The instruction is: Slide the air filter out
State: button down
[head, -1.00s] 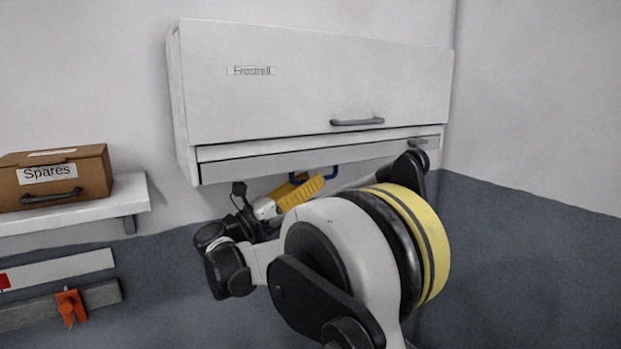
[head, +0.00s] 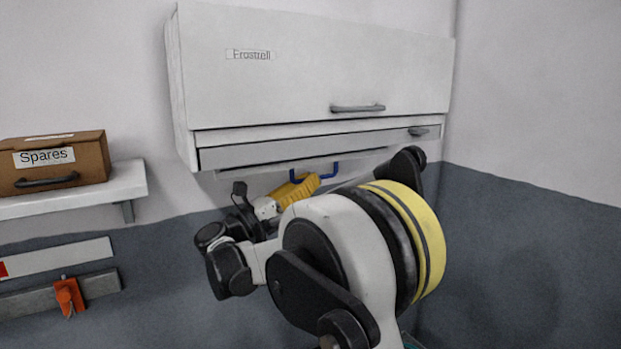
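A white wall unit labelled "Frostrell" (head: 300,75) hangs on the back wall. A thin pale strip, apparently the air filter's edge (head: 238,174), shows just below its underside, with a blue handle (head: 328,171) under it. The rest of the filter is hidden. My gripper (head: 306,187), with yellow fingers, is at the blue handle and overlaps its left part in the head view. The fingers look like one yellow shape, so I cannot see whether they are closed on the handle. My arm hides the area below and to the right.
The unit's front cover has a grey handle (head: 358,108), and the grey flap below it has a small knob (head: 418,131). At left, a brown "Spares" box (head: 85,159) sits on a white shelf (head: 128,184). An orange clamp (head: 68,297) is on a grey rail. A side wall stands at right.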

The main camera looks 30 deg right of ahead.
notch_tip(320, 180, down, 16)
jog(key=b, duration=1)
jog(key=shift+f+b, duration=0.2)
jog(key=shift+b, duration=0.2)
jog(key=c, duration=1.5)
grip_release()
jog(key=v, duration=1.2)
jog(key=shift+d, duration=0.1)
